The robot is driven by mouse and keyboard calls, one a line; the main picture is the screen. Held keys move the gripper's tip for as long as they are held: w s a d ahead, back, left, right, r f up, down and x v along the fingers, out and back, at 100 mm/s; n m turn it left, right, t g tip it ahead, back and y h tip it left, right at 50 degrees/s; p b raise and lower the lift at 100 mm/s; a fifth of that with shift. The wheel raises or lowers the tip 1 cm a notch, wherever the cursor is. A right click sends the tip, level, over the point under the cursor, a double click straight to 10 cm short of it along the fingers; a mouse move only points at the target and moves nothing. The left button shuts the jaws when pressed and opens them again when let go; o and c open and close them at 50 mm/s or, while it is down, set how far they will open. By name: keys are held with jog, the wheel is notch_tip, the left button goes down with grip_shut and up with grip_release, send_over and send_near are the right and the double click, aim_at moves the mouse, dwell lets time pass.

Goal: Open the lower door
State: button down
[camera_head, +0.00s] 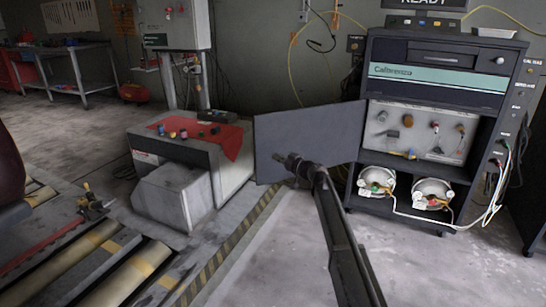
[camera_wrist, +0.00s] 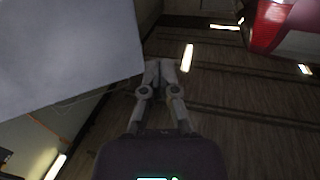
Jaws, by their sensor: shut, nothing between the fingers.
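The lower door (camera_head: 315,135) is a flat dark grey panel on the left side of the black cabinet (camera_head: 445,48). It stands swung out to the left, and the lower compartment (camera_head: 418,128) is exposed. My gripper (camera_head: 283,158) is in front of the door's lower part in the head view, shut and empty. In the wrist view my gripper (camera_wrist: 160,66) has its fingertips together, beside the corner of a pale grey panel (camera_wrist: 65,45), which appears to be the door. I cannot tell whether they touch.
A grey machine box (camera_head: 190,160) with a red cloth stands left of the door. Rollers (camera_head: 90,255) lie at lower left. Floor before the cabinet is clear.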

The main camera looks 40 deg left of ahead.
jog(key=s+d, duration=0.4)
jog(key=d, duration=0.5)
jog(key=shift+s, duration=0.35)
jog(key=s+d+f+m+h+p, duration=0.1)
jog(key=s+d+f+m+h, duration=0.2)
jog(key=d, duration=1)
jog(key=d+f+m+h+p, duration=0.15)
jog(key=d+f+h, duration=0.25)
jog(key=d, duration=1)
jog(key=s+d+f+m+h, duration=0.2)
jog(key=d+f+m+h, duration=0.15)
jog(key=d, duration=0.95)
jog(key=s+d+f+m+h+p, duration=0.1)
jog(key=s+d+m+h, duration=0.3)
jog(key=d, duration=0.6)
jog(key=s+d+f+m+g+h, duration=0.1)
jog(key=s+d+m, duration=0.1)
jog(key=s+d, duration=0.55)
jog(key=s+d+f+m+h+p, duration=0.1)
jog(key=s+d+f+m+h, duration=0.2)
jog(key=d, duration=0.9)
notch_tip(320, 180, up, 39)
jog(key=p, duration=3.8)
jog(key=shift+a+r, duration=0.2)
jog(key=shift+a, duration=0.25)
